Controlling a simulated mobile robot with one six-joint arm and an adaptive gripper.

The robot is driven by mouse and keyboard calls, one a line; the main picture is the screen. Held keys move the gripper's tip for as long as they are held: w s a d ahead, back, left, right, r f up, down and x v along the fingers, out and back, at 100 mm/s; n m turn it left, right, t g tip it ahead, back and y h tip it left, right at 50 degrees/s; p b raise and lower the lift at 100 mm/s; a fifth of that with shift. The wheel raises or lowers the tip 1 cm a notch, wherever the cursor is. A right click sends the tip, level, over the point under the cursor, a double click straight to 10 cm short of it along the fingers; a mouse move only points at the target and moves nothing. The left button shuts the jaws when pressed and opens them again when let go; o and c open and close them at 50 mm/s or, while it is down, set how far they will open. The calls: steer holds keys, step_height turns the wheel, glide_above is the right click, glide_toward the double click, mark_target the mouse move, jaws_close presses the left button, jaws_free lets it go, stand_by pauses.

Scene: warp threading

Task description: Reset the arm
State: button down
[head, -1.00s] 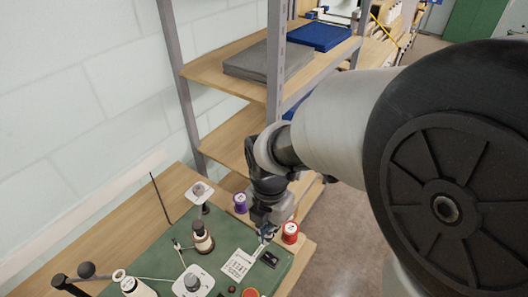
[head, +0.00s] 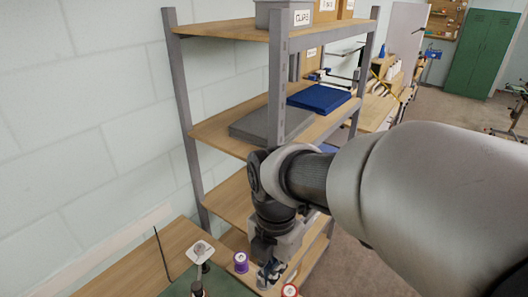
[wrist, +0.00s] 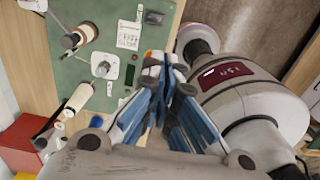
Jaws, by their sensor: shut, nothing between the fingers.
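My gripper (head: 270,272) hangs low in front of the shelf's bottom part in the head view, above the table's far end. In the wrist view my gripper (wrist: 167,75) shows blue fingers brought together with nothing held between them. My arm reaches in from the right of the head view and bends down at the wrist. Below the gripper, the table with its green mat (wrist: 190,12) holds spools and small parts in the wrist view.
A metal-framed shelf (head: 280,78) stands right behind my wrist, with a grey folded stack (head: 250,125) and a blue one (head: 318,97). Open floor (head: 430,105) lies to the right.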

steer(key=shift+d, duration=0.1)
steer(key=s+d+f+m+t+b, duration=0.2)
steer(key=s+d+m+b, duration=0.35)
steer(key=m, duration=0.85)
steer(key=s+d+f+m+t+b, duration=0.2)
steer(key=s+d+m+t+b, duration=0.25)
steer(key=m, duration=0.95)
steer(key=w+a+f+n+g+y, duration=0.1)
steer(key=w+a+f+n+g, duration=0.35)
steer(key=n, duration=0.95)
steer(key=w+a+f+n+g, duration=0.1)
steer(key=w+a+f+n, duration=0.55)
steer(key=n, duration=0.75)
steer(key=f+b, duration=0.1)
steer(key=f, duration=0.3)
steer(key=a+f+b, duration=0.1)
steer(key=f+b, duration=0.1)
steer(key=f, duration=0.3)
steer(key=w+f+b, duration=0.1)
steer(key=f, duration=0.3)
steer(key=shift+a+f+b, duration=0.15)
steer(key=shift+b, duration=0.2)
